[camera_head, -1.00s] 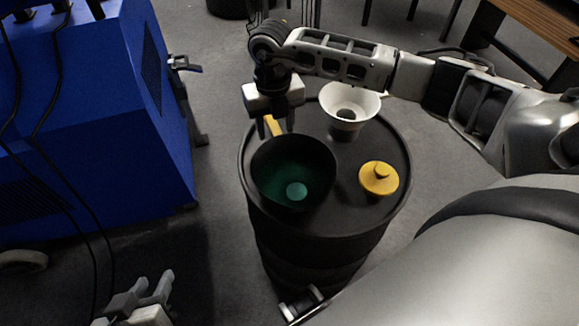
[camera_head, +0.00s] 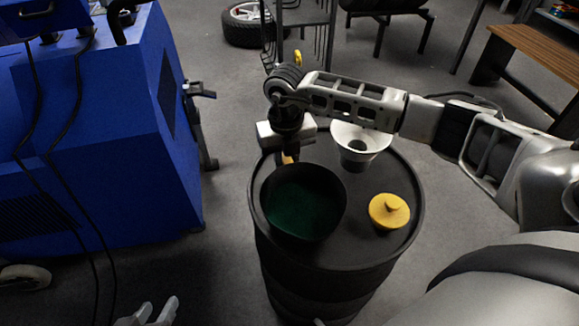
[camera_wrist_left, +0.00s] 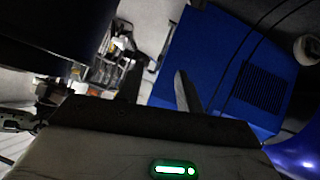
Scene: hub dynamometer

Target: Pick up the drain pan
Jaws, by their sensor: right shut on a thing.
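The drain pan (camera_head: 303,200) is a round black bowl with a dark green inside. It rests on top of the black drum (camera_head: 335,254), towards its left side. The fingertips are mostly hidden behind the wrist and the rim. My left gripper (camera_head: 155,309) is low at the left, away from the drum, its fingers apart and empty. Its fingers also show in the left wrist view (camera_wrist_left: 158,88).
A white funnel (camera_head: 359,142) stands at the back of the drum top, close to my right forearm. A yellow cap (camera_head: 389,210) lies right of the pan. A blue machine (camera_head: 110,150) stands to the left. A tire (camera_head: 245,25) lies on the floor behind.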

